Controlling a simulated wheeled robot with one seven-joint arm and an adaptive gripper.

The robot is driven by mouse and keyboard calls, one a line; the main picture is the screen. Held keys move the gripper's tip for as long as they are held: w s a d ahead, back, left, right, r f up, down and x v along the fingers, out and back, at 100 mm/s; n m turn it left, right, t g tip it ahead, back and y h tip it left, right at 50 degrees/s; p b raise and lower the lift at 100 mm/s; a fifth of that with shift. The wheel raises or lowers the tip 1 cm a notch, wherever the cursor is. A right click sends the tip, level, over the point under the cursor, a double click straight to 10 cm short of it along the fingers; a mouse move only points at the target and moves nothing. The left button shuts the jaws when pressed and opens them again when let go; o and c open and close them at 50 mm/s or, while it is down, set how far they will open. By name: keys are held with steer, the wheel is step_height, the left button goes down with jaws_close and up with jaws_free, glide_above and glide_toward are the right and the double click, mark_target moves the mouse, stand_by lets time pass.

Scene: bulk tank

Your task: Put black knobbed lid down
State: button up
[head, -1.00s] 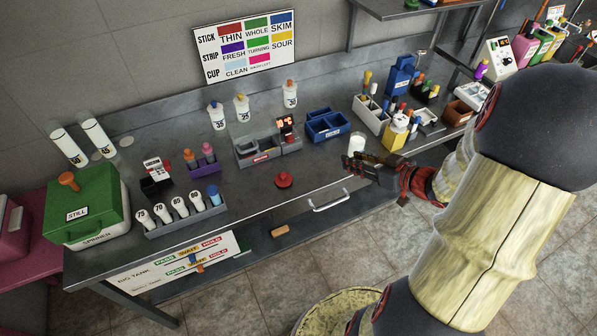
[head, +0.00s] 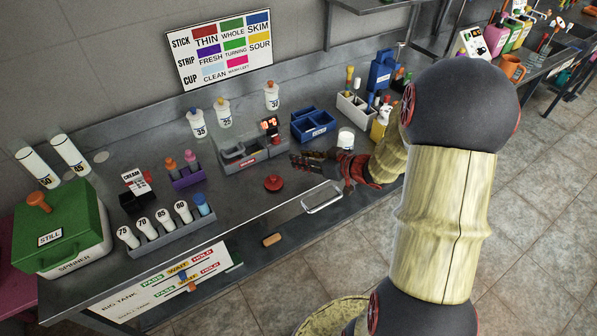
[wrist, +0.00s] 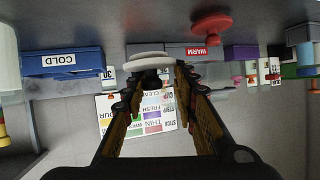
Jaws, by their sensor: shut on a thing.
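My gripper (head: 300,162) is over the front part of the steel bench, left of a white jar (head: 345,139). In the wrist view, its fingers (wrist: 152,82) are shut on the black knob (wrist: 151,77) of a lid. The lid's pale round disc (wrist: 150,61) shows just beyond the fingertips. In the head view the lid is too small and dark to make out, and I cannot tell whether it touches the bench.
A red knobbed piece (head: 273,183) lies on the bench left of my gripper. A grey bin (head: 240,152) and a blue bin (head: 313,124) stand behind. A bottle rack (head: 170,235) is at left. Bare bench (head: 235,195) lies between.

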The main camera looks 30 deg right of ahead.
mark_target(299, 173)
steer(key=shift+w+a+f+b, duration=0.15)
steer(key=shift+w+f+b, duration=0.1)
steer(key=shift+w+f, duration=0.3)
steer(key=shift+w+a+f+b, duration=0.15)
steer(key=shift+w+f+b, duration=0.15)
steer(key=shift+f, duration=0.35)
step_height(299, 173, down, 3)
steer(key=shift+w+f+b, duration=0.1)
steer(key=shift+w+b, duration=0.05)
steer(key=shift+b, duration=0.95)
steer(key=o, duration=0.9)
steer(key=shift+o, duration=0.2)
